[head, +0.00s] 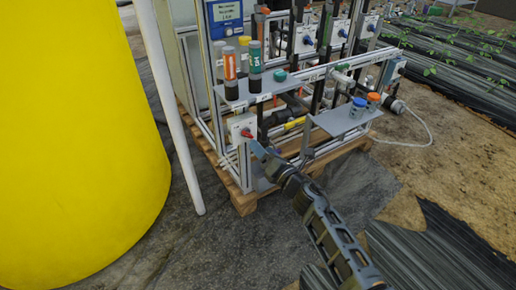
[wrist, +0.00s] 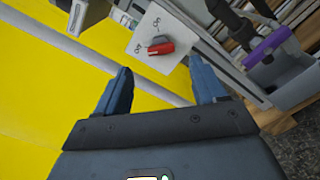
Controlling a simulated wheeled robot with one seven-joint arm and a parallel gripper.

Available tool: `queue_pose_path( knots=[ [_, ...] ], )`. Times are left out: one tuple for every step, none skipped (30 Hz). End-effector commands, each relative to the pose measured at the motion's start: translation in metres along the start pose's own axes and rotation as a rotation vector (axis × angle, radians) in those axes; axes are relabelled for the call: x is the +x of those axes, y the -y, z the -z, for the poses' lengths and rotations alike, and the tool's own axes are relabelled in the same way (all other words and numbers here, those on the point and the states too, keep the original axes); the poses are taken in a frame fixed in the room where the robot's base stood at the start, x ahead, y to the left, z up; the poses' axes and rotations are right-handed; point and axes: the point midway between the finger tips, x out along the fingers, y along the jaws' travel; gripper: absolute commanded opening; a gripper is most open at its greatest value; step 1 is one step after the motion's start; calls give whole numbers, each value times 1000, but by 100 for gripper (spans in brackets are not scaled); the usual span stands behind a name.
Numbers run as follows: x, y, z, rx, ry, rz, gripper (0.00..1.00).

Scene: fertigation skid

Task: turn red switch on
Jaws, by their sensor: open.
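The red switch (wrist: 160,47) is a red rotary handle on a pale switch plate (wrist: 146,22) in the wrist view, just beyond my fingertips. My gripper (wrist: 163,80) is open, with its two dark fingers apart and nothing between them. In the head view the red switch (head: 247,133) sits on a white box (head: 240,124) at the skid's near left corner. My gripper (head: 256,148) is close beside it in the head view, just to its lower right. Whether the fingers touch the handle cannot be told.
A large yellow tank (head: 80,130) and a white pipe (head: 172,110) stand left of the skid. A grey shelf (head: 342,118) with blue and orange caps is to the right. A purple-handled part (wrist: 268,46) is right of the switch. The wooden pallet (head: 243,202) lies below.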

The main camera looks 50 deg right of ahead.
Motion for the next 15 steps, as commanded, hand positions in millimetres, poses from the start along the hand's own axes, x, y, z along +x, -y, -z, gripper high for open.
queue_pose_path(
  knots=[
    [4, 2, -1, -9, 1, 0, 70],
    [6, 2, -1, -11, 1, 0, 70],
    [10, 2, -1, -12, 2, 0, 70],
    [13, 1, -2, -12, 2, -1, 70],
    [17, 1, -2, -11, 2, -1, 70],
    [22, 2, -1, -10, 2, -1, 70],
    [27, 1, -2, -10, 2, -2, 70],
    [32, 1, -1, -10, 2, -2, 70],
    [39, 2, 0, -9, 2, -1, 70],
    [44, 2, -1, -9, 2, -2, 70],
    [48, 2, -1, -8, 2, -1, 70],
    [54, 2, -1, -8, 2, -1, 70],
    [58, 2, -1, -8, 2, -1, 70],
    [61, 2, 0, -7, 2, -1, 70],
    [66, 2, 0, -7, 1, -1, 70]
  ],
)
